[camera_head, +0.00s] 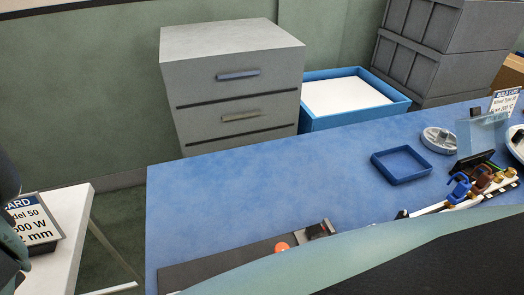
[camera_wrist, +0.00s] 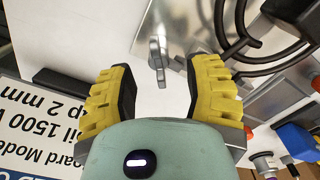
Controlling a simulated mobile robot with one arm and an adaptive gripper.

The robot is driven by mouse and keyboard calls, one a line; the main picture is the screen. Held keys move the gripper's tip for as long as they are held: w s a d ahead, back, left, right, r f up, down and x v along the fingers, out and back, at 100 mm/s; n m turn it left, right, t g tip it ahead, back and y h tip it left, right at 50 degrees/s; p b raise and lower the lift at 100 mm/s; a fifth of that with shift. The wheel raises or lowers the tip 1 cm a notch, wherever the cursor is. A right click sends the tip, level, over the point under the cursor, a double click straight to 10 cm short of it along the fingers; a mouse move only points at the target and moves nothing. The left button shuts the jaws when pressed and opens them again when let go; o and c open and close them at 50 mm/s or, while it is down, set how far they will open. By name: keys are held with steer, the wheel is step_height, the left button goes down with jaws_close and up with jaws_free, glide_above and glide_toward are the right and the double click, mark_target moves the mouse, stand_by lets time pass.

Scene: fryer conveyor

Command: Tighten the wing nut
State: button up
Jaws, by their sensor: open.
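In the wrist view, a small grey metal part that looks like the wing nut (camera_wrist: 157,50) stands near the top centre, beside a shiny metal plate (camera_wrist: 190,28). My gripper (camera_wrist: 161,78) is open, with its yellow-and-black fingers to the left and right of the line of this part. The part's lower tip reaches into the gap between the fingertips. I see clear space on both sides of it, and cannot tell the depth between them. The wing nut is not visible in the head view.
Black coiled tubing (camera_wrist: 248,38) lies close to the right finger. A printed card (camera_wrist: 40,125) is at the left; a blue part (camera_wrist: 297,140) is at lower right. In the head view, a blue table (camera_head: 260,190) holds a blue tray (camera_head: 402,178); a white table (camera_head: 78,215) stands left.

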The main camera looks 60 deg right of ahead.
step_height(320, 180, up, 10)
steer(key=shift+d+r, duration=0.15)
steer(key=shift+r, duration=0.1)
stand_by(0.6)
steer(key=shift+w, duration=0.1)
